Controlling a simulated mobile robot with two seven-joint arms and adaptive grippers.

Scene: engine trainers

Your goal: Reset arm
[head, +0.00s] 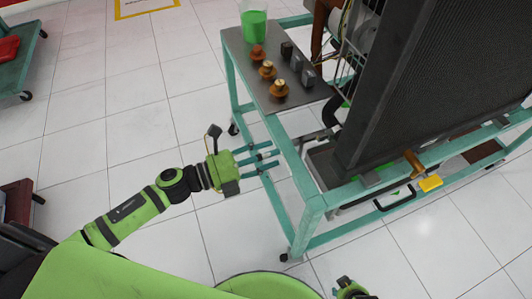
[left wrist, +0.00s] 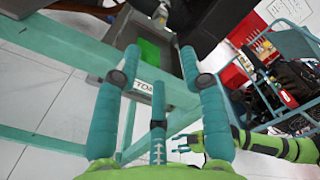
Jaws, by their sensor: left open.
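My left gripper (head: 268,158) is open and empty in the head view. Its teal fingers point right, just beside the left side of a teal wheeled frame (head: 310,207). In the left wrist view the fingers of my left gripper (left wrist: 153,70) are spread apart, with the teal frame (left wrist: 165,90) behind them and nothing held between them. Whether a finger touches the frame I cannot tell. A green arm with a small teal-fingered hand, my right gripper (left wrist: 184,145), shows low in the left wrist view. It is too small to read its jaws.
A grey shelf (head: 236,62) on the frame holds a green cup (head: 254,26), several orange-brown knobbed parts and grey blocks. A large dark radiator (head: 430,85) stands on the frame, with a yellow piece (head: 430,183) at its edge.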

